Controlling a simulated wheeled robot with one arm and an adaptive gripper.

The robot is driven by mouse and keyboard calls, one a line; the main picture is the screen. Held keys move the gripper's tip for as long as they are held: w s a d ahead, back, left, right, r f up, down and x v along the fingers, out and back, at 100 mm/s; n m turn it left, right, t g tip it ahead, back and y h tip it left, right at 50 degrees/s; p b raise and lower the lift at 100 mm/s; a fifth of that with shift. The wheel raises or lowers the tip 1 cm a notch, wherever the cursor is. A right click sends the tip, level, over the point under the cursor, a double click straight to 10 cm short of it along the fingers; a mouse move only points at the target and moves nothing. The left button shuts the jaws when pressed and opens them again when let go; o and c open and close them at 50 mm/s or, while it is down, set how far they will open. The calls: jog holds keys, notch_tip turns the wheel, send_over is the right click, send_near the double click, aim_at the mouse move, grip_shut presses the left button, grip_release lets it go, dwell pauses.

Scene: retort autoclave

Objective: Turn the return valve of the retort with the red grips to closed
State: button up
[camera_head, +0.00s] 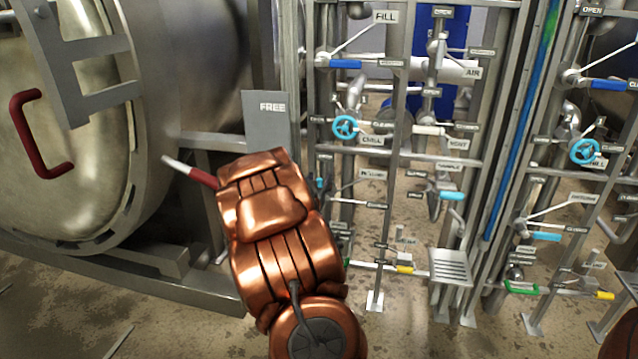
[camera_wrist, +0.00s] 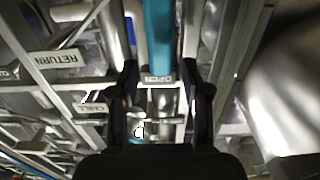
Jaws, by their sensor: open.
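The retort with the red grips (camera_head: 100,140) stands at the left of the head view, with a red handle (camera_head: 38,135) on its door. Its valve rack carries a RETURN sign (camera_head: 373,175). A small part of a blue lever (camera_head: 319,183) shows beside my arm. In the wrist view, a blue lever (camera_wrist: 159,35) lies in line with the gap of my gripper (camera_wrist: 167,85), its end near an OPEN sign (camera_wrist: 158,79). A RETURN sign (camera_wrist: 57,64) is left of it. My gripper is open; contact with the lever cannot be told. My arm hides it in the head view.
The rack also carries a blue FILL lever (camera_head: 346,64), a blue handwheel (camera_head: 345,127) and a yellow-gripped lever (camera_head: 404,269). A FREE sign (camera_head: 268,120) and a red-gripped bar (camera_head: 203,177) are close to my arm. A similar rack (camera_head: 545,190) stands right.

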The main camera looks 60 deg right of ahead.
jog(key=shift+w+d, duration=0.35)
jog(key=shift+d, duration=0.3)
jog(key=shift+c, duration=0.4)
grip_shut()
